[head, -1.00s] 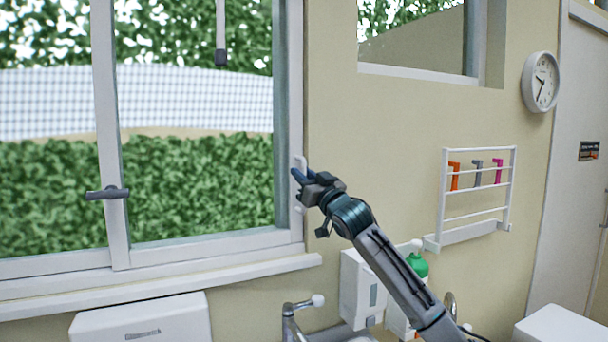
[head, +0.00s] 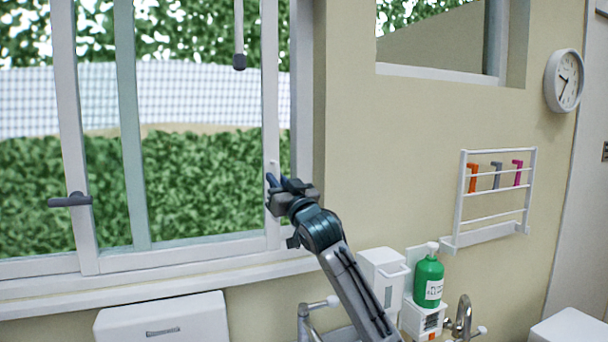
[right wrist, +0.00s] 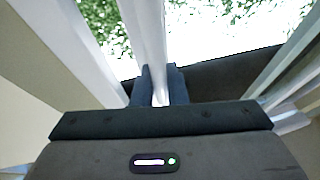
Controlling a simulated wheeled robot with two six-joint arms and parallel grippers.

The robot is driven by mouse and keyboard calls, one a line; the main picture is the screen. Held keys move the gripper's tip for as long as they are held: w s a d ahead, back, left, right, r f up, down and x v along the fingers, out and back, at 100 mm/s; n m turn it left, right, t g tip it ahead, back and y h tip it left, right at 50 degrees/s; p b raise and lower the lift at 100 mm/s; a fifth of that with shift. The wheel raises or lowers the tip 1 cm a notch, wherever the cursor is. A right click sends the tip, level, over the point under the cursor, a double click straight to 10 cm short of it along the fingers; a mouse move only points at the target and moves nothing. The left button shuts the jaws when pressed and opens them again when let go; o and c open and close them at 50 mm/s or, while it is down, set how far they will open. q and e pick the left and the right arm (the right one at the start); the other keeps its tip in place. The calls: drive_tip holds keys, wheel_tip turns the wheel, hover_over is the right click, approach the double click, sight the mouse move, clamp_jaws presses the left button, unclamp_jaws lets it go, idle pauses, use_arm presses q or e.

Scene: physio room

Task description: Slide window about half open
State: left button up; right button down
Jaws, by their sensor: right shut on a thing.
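The sliding window sash (head: 269,120) is a white-framed glass pane; its right stile stands a little left of the right jamb (head: 303,110), leaving a narrow open gap. My right gripper (head: 272,186) is at this stile, shut on the white window handle (head: 274,165). In the right wrist view the fingers (right wrist: 160,88) close around a white upright part. A dark latch (head: 70,200) sits on the sash's left stile (head: 75,140). A greenish upright (head: 131,140) shows through the glass. My left gripper is not in view.
A grey-tipped rod (head: 239,60) hangs before the window. Below are the sill (head: 150,287), a white box (head: 165,318), a dispenser (head: 382,278), a green bottle (head: 428,278) and taps (head: 462,318). A white wall rack (head: 497,205) is to the right.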

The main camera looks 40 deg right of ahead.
drive_tip(key=w+a, duration=0.2)
drive_tip(key=a, duration=0.4)
drive_tip(key=shift+a+p, duration=0.15)
drive_tip(key=shift+p, duration=0.3)
drive_tip(key=c, duration=1.7)
unclamp_jaws()
drive_tip(key=shift+c, duration=0.2)
drive_tip(key=b+v, duration=0.5)
drive_tip(key=v, duration=0.5)
drive_tip(key=shift+s+f, duration=0.2)
drive_tip(key=shift+s, duration=0.15)
